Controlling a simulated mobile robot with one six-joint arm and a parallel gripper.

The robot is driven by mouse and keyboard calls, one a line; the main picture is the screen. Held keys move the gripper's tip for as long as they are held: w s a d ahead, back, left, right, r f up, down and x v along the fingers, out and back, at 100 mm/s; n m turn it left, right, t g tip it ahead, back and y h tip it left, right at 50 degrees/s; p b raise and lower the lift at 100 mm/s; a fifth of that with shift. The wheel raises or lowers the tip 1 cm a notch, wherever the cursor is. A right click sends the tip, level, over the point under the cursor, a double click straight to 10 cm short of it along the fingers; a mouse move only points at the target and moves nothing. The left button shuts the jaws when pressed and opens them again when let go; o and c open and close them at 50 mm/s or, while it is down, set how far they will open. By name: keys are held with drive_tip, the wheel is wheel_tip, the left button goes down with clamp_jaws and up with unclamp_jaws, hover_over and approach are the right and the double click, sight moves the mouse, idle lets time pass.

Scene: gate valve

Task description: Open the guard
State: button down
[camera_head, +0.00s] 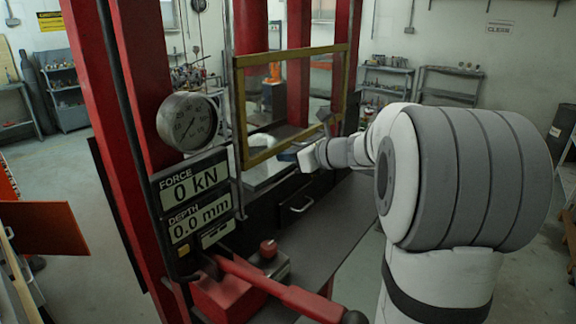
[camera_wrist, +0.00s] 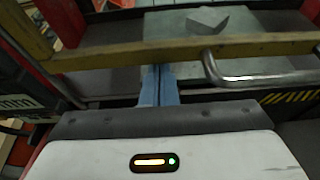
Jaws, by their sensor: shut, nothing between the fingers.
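The guard (camera_head: 240,110) is a clear panel in a yellow frame. It stands upright across the front of the red press opening. In the wrist view its lower yellow bar (camera_wrist: 110,58) crosses the picture, with a bent metal handle (camera_wrist: 245,80) on it, right of centre. My gripper (camera_wrist: 160,72) shows as two blue-grey fingers pressed together, empty. The fingertips are at the lower bar, left of the handle and apart from it; I cannot tell whether they touch the bar. In the head view my wrist (camera_head: 312,156) is by the guard's lower edge, and the fingers are hard to make out.
A round gauge (camera_head: 187,122) and a force and depth display (camera_head: 192,195) are on the left red column. A red lever (camera_head: 280,290) and a red knob (camera_head: 268,247) are at the front. A grey block (camera_wrist: 207,20) lies on the plate behind the guard.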

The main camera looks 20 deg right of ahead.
sight(279, 109)
wheel_tip(279, 109, up, 13)
drive_tip(key=p, duration=0.7)
drive_tip(key=shift+f, duration=0.35)
